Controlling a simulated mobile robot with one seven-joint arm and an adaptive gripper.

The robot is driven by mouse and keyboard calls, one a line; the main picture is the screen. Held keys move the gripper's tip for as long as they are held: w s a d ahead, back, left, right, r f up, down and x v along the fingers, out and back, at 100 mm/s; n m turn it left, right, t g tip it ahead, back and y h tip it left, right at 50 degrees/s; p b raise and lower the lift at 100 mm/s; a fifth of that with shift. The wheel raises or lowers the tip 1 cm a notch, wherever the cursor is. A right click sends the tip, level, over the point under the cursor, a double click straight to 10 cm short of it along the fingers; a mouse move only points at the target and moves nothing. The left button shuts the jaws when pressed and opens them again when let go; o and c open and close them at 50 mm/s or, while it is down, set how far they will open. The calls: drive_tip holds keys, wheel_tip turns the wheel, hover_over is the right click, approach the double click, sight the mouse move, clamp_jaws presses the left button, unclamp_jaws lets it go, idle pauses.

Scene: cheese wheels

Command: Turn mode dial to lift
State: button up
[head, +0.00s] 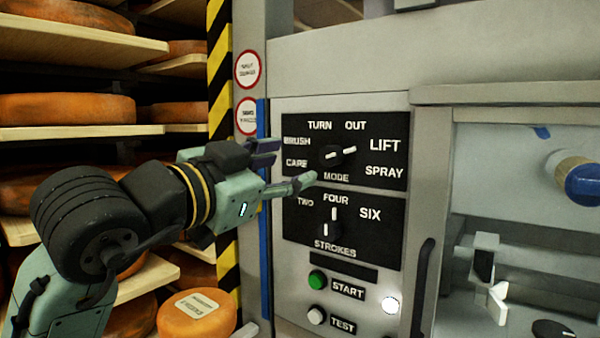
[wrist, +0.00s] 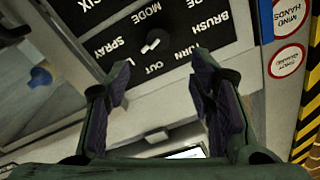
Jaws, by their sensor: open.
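The mode dial (head: 337,155) is a black knob with white marks on a black label panel. Its white pointer aims right and slightly up, roughly toward the word LIFT (head: 385,145). In the wrist view the dial (wrist: 152,42) lies ahead, above the gap between the fingertips. My gripper (head: 287,167) is open and empty, in front of the panel's left side and left of the dial in the head view. In the wrist view my gripper's fingers (wrist: 162,70) stand wide apart, and I see no contact with the dial. The left finger seems to hide LIFT there.
Below sits the strokes dial (head: 332,223), with a green start button (head: 317,280) and a white test button (head: 316,315) lower down. A dark handle (head: 422,295) is right of the panel. Shelves of cheese wheels (head: 66,109) and a striped post (head: 220,60) stand left.

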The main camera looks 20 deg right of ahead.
sight(328, 159)
wheel_tip(328, 159, down, 4)
drive_tip(key=d+n+t+h+b, duration=0.2)
drive_tip(key=n+t+b, duration=0.1)
drive_tip(key=n+b, duration=0.5)
drive_tip(key=p+x, duration=0.3)
drive_tip(key=x, duration=0.6)
drive_tip(key=shift+w+a, duration=0.1)
drive_tip(key=shift+w, duration=0.2)
drive_tip(key=shift+w+d+r+p, duration=0.15)
drive_tip(key=shift+w+d+p, duration=0.15)
drive_tip(key=shift+w+d, duration=0.05)
drive_tip(key=shift+c, duration=0.5)
drive_tip(key=c, duration=1)
drive_tip(key=shift+c, duration=0.2)
